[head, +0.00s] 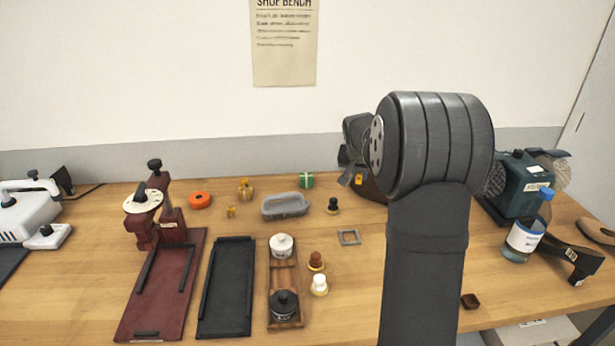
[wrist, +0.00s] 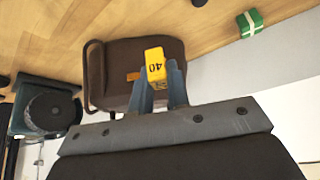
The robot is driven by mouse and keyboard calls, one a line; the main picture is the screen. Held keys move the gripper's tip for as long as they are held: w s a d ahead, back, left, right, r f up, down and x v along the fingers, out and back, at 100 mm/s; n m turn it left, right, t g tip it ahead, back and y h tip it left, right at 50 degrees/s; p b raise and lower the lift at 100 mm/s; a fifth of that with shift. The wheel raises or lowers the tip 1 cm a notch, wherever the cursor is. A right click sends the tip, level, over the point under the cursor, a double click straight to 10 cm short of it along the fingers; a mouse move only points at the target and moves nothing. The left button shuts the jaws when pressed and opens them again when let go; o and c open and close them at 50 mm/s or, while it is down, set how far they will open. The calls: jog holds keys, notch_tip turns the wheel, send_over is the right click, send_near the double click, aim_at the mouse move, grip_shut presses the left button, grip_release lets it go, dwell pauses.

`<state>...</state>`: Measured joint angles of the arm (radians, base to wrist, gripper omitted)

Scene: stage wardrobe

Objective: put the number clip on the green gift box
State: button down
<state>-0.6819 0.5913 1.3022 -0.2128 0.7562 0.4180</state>
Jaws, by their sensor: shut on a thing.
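The number clip (wrist: 155,66) is yellow and marked 40. My gripper (wrist: 157,88) is shut on it, with the clip standing out past the fingertips in the wrist view. In the head view the clip (head: 359,179) shows as a small yellow spot at my gripper (head: 350,177), left of my large arm joint. The green gift box (head: 306,180) with a pale ribbon sits at the back of the bench, left of my gripper and apart from it. It also shows at the top right of the wrist view (wrist: 250,23), clear of the clip.
A brown bag (wrist: 130,64) lies behind the clip in the wrist view. A blue-capped bottle (head: 527,235) stands right. My arm hides part of the bench.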

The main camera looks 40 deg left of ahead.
jog(key=w+a+n+g+y, duration=0.3)
jog(key=w+a+n, duration=0.65)
jog(key=a, duration=0.45)
send_over(306, 176)
jog(key=shift+m, duration=0.25)
jog(key=f, duration=0.7)
jog(key=shift+w+a+f, duration=0.1)
jog(key=shift+w+f, duration=0.05)
jog(key=shift+w, duration=0.05)
jog(key=shift+f, duration=2)
jog(key=shift+f, duration=0.1)
jog(key=c, duration=1.8)
grip_release()
jog(key=shift+f, duration=0.1)
jog(key=o, duration=0.4)
